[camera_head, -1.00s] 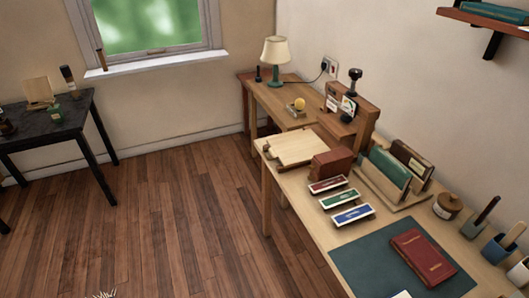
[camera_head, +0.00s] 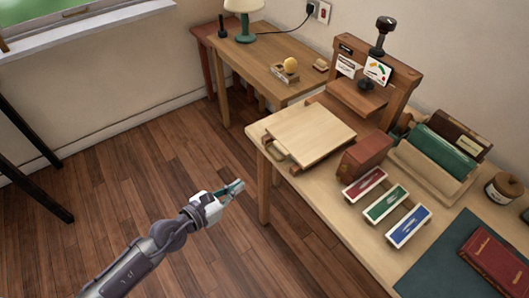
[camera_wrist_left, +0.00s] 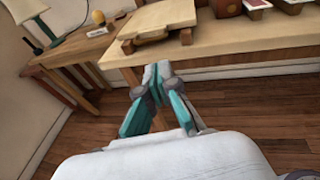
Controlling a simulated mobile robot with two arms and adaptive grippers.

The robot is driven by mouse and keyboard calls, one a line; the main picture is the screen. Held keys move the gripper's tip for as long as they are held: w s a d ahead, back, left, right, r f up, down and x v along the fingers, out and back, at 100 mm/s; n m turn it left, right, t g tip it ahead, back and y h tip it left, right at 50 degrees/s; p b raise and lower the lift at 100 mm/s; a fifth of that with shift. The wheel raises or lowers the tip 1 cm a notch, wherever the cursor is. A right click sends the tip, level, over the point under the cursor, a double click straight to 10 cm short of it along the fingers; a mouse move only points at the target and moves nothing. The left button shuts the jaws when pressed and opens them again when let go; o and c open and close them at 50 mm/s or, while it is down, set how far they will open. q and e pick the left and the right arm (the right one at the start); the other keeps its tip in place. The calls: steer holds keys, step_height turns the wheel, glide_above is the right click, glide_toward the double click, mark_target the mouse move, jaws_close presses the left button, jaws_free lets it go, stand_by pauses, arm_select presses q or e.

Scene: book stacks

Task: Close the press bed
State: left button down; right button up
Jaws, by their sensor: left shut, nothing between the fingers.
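The wooden press (camera_head: 366,84) stands at the back of the bench, with a dark knob on top and small cards on its front. Its pale flat bed (camera_head: 309,134) sticks out from the press toward the bench's left edge, with a curved handle (camera_head: 275,149) at its front. In the left wrist view the bed (camera_wrist_left: 163,18) shows at the top. My left gripper (camera_head: 238,186) is shut and empty, over the floor in front of the bench, below and left of the handle and apart from it. It also shows in the left wrist view (camera_wrist_left: 156,70). My right gripper is not in view.
A reddish-brown box (camera_head: 366,155) and red, green and blue trays (camera_head: 384,203) sit right of the bed. A side table with a lamp (camera_head: 243,16) stands behind. The bench edge lies between my gripper and the bed.

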mark_target(276, 160)
arm_select(q)
steer(key=b+x, duration=0.1)
steer(key=x, duration=1.2)
steer(key=shift+d, duration=0.5)
steer(key=shift+w+r, duration=0.1)
steer(key=shift+w, duration=0.05)
